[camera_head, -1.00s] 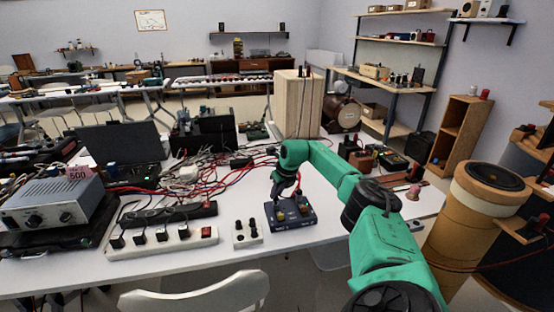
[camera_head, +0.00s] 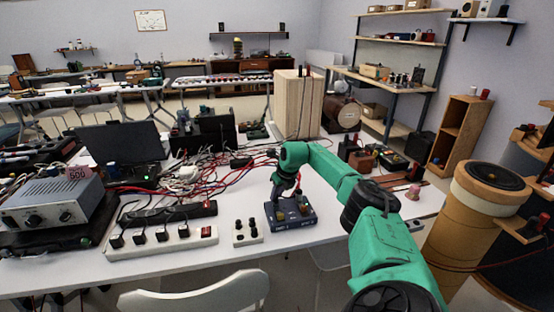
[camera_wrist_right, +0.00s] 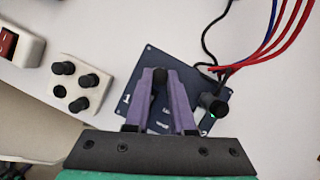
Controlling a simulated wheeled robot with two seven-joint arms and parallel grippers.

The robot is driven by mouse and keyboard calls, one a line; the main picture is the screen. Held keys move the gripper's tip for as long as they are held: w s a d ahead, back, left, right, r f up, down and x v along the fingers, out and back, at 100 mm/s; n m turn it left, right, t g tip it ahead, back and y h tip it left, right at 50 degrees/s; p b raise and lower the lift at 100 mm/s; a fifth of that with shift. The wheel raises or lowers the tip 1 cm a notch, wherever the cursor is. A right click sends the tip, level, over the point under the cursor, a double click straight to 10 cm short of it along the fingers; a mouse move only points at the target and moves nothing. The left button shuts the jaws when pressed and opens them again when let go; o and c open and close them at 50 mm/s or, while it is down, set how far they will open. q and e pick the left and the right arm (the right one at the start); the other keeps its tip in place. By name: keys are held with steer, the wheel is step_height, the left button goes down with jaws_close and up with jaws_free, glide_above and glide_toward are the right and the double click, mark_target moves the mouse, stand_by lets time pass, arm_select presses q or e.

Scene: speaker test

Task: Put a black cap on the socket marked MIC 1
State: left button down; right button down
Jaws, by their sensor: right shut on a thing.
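My right gripper (camera_head: 280,203) reaches down over the dark blue box (camera_head: 291,222) on the white table. In the right wrist view its purple fingers (camera_wrist_right: 160,76) are shut on a small black cap (camera_wrist_right: 160,86), above the box (camera_wrist_right: 140,70). The fingers and cap hide what lies under them, so I cannot tell whether the cap touches a socket. A white "1" shows on the box to the left of the fingers; other lettering is partly covered. A black knob-like part (camera_wrist_right: 212,103) with a green light sits on the box's right. My left gripper is out of view.
A white block (camera_head: 247,240) with black caps (camera_wrist_right: 88,80) stands left of the box; one of its spots looks like an empty hole. A power strip (camera_head: 165,245) lies farther left. Red, blue and black cables run behind the box.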

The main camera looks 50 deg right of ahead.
steer(key=shift+f, duration=0.5)
steer(key=c, duration=0.7)
jaws_free()
steer(key=shift+r, duration=0.1)
step_height(320, 180, up, 8)
steer(key=p, duration=0.6)
steer(key=shift+f+p, duration=0.2)
steer(key=shift+p, duration=0.15)
steer(key=shift+f, duration=0.1)
